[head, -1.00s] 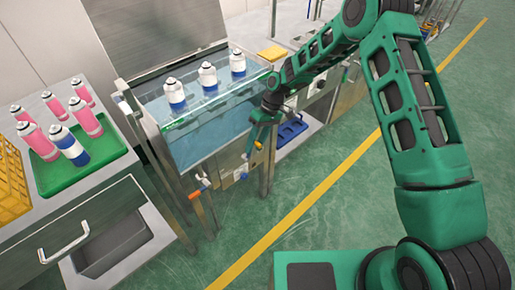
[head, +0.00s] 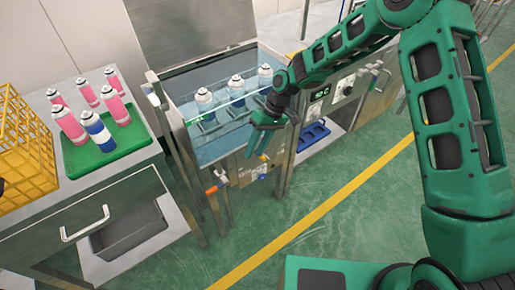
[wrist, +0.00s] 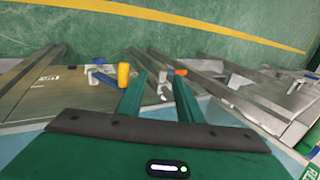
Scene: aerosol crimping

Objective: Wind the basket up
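The water bath (head: 172,98) is a steel-framed tank with clear walls and blue water. Three white-capped cans (head: 236,88) stand in a row in it, their lower parts behind the clear wall. The basket under them is hard to make out. On the tank's front are an orange handle (head: 212,190) and a yellow knob (head: 263,157); I cannot tell which winds the basket. My gripper (head: 256,140) hangs at the tank's front right, above the yellow knob. In the wrist view its fingers (wrist: 160,75) are apart and empty, with a yellow knob (wrist: 123,75) left of them.
A green tray (head: 138,140) with several pink cans and a blue one stands on the left bench, beside a yellow crate (head: 35,160). A blue tray (head: 312,134) lies low, right of the tank. The green floor (head: 330,225) in front is clear.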

